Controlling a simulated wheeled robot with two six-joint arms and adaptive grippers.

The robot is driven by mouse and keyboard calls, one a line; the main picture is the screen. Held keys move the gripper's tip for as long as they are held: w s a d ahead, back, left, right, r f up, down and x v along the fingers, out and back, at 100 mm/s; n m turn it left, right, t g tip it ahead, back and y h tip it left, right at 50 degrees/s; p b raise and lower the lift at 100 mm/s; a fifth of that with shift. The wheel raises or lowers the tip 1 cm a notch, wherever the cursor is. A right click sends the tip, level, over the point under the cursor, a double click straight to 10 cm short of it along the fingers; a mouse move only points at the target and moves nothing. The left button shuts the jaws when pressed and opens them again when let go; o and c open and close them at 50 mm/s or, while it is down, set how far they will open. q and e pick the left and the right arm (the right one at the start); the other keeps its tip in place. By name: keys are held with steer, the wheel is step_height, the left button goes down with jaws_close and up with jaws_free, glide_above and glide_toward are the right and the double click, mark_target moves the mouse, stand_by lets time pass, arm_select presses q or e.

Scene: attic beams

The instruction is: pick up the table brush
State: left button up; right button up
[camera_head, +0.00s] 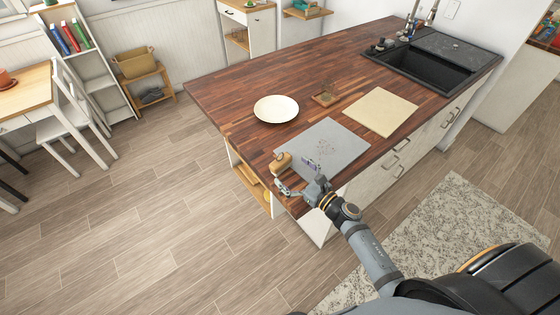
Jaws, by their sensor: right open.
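What looks like the table brush (282,163), a small tan piece with a rounded shape, is at the near left corner of the wooden counter (235,95), beside the grey mat. My right gripper (281,184) reaches in from the lower right. It is open, with its fingers close to the near side of the brush. I cannot tell whether they touch it. My left gripper is out of view.
A grey mat (335,145) lies just right of the brush. A white plate (276,108), a small wooden item (325,95) and a cream board (380,111) lie farther back. A dark sink (430,70) is at the far right. The counter's left part is clear.

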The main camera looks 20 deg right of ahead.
mark_target(284, 164)
steer(key=shift+w+a+r+p, duration=0.25)
steer(key=shift+w+p, duration=0.1)
steer(key=shift+w, duration=0.15)
steer(key=shift+w+a+r+p, duration=0.15)
steer(key=shift+w+a+p, duration=0.05)
steer(key=shift+w+p, duration=0.2)
steer(key=x, duration=0.2)
steer(key=shift+w+a+f, duration=0.1)
steer(key=shift+w+f, duration=0.15)
steer(key=shift+w, duration=0.05)
steer(key=shift+w+a+f, duration=0.15)
steer(key=shift+w, duration=0.05)
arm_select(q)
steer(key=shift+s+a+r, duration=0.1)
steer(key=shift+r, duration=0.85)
arm_select(e)
steer(key=shift+s, duration=0.1)
